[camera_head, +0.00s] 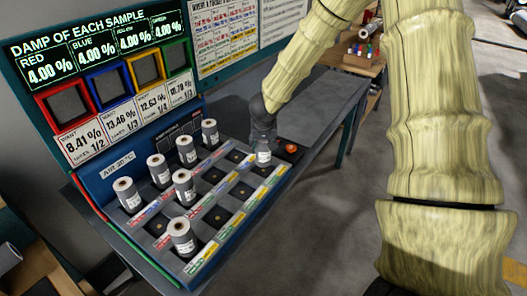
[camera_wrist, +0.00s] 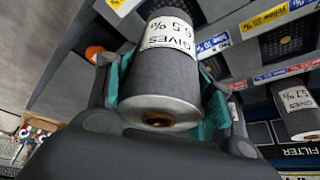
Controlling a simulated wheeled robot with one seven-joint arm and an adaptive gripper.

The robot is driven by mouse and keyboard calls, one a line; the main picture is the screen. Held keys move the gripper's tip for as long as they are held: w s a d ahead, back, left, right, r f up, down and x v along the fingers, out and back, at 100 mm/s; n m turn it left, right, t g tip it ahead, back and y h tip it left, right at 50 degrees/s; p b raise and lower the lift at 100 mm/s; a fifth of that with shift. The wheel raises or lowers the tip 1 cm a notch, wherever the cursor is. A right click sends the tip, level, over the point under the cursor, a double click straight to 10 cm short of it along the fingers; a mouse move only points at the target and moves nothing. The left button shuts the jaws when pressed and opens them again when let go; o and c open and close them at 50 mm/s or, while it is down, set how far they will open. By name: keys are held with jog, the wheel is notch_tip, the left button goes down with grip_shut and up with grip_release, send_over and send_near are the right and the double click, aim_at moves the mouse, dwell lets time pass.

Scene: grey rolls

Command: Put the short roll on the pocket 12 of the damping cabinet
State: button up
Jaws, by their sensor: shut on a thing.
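My gripper (camera_head: 263,130) is shut on a grey roll (camera_head: 263,157) with a white label, at the far right end of the damping cabinet (camera_head: 200,262). In the wrist view the roll (camera_wrist: 165,85) sits between the teal finger pads, its label upside down and its hollow end facing the camera. I cannot tell whether its lower end is inside a pocket or just above one. The pocket numbers are too small to read, so I cannot pick out pocket 12. Empty dark pockets (camera_head: 242,190) show to the left of the held roll.
Several other labelled rolls stand in pockets, including a back-row roll (camera_head: 159,171) and a front roll (camera_head: 182,238). An orange button (camera_head: 291,149) is just right of the held roll. The upright display panel (camera_head: 105,80) rises behind. A grey bench (camera_head: 330,100) extends right.

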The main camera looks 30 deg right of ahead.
aim_at(263, 152)
jog(key=shift+f, duration=1.8)
jog(key=shift+f, duration=0.1)
jog(key=o, duration=1.1)
jog(key=shift+o, duration=0.2)
jog(key=shift+s+a+r, duration=0.1)
jog(key=shift+r, duration=0.6)
jog(key=v, duration=1.1)
jog(key=shift+p, duration=0.35)
